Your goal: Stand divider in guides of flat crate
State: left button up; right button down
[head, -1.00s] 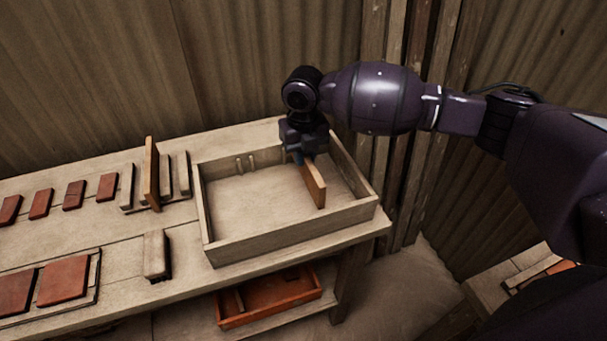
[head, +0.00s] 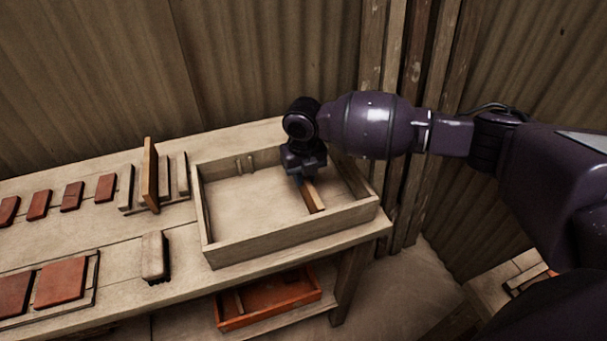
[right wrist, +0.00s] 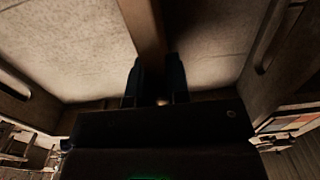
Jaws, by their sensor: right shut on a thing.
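The flat crate (head: 290,232) is a shallow pale wooden box near the right end of the bench. Small upright guides (head: 245,164) show on its far inner wall, left of my right gripper. My right gripper (head: 306,178) is inside the crate's right half, pointing down, shut on the divider (head: 314,198). The divider is a thin brown board, on edge, running from near to far and low in the crate. In the right wrist view, the divider (right wrist: 146,30) runs between the two fingers (right wrist: 157,85). The gripper hides its far end; I cannot tell whether it sits in guides.
A rack (head: 182,176) with a second upright board (head: 150,174) stands left of the crate. An orange tray (head: 268,300) is on the lower shelf. Posts and corrugated walls stand behind.

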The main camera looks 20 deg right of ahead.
jog(key=c, duration=1.1)
grip_release()
notch_tip(320, 180, up, 12)
jog(key=shift+r+p, duration=0.15)
jog(key=shift+p, duration=0.25)
jog(key=shift+s, duration=0.1)
